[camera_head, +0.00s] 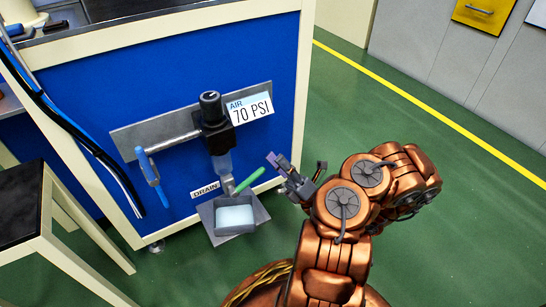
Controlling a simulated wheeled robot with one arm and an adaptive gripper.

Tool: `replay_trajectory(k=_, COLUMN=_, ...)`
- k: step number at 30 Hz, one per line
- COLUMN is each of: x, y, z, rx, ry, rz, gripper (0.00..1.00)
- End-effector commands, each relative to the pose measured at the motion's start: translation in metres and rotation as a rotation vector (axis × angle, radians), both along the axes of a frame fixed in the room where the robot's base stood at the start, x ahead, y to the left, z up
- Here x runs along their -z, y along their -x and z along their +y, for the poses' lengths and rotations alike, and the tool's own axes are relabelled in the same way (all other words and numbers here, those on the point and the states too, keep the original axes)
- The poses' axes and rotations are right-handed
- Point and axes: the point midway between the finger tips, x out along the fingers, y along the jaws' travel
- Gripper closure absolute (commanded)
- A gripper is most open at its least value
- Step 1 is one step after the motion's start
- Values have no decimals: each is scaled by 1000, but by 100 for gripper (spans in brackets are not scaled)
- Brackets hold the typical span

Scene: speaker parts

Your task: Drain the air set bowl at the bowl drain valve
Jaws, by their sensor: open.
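The air set (212,125) is mounted on a grey plate on the blue cabinet side, with a black knob on top and a "70 PSI" label. Its translucent bowl (222,163) hangs below the body. The drain valve (229,185) is at the bowl's bottom, with a green lever (249,181) slanting up to the right. A "DRAIN" label (205,190) is left of the valve. A grey catch tray (257,214) with a pale inside sits under it. My gripper (294,172) is open, right of the green lever and apparently apart from it. Its fingertips are small in view.
A blue-handled lever (149,168) on a pipe is left of the air set. Dark and blue hoses (75,130) hang down the cabinet's left side. A stool (33,215) stands at the left. Green floor (440,130) at the right is clear.

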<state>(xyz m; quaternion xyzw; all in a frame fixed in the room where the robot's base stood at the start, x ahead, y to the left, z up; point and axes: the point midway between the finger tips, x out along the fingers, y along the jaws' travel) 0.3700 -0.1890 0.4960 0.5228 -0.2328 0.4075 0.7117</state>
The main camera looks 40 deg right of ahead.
Motion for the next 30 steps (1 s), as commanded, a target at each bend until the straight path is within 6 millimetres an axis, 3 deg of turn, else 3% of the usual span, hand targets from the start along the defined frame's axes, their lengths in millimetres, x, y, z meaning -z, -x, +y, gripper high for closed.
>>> replay_trajectory(k=15, x=9, y=17, z=-20, rx=2, ry=4, rz=2, gripper=56)
replay_trajectory(k=30, x=9, y=18, z=-22, rx=0, ry=2, rz=2, gripper=56)
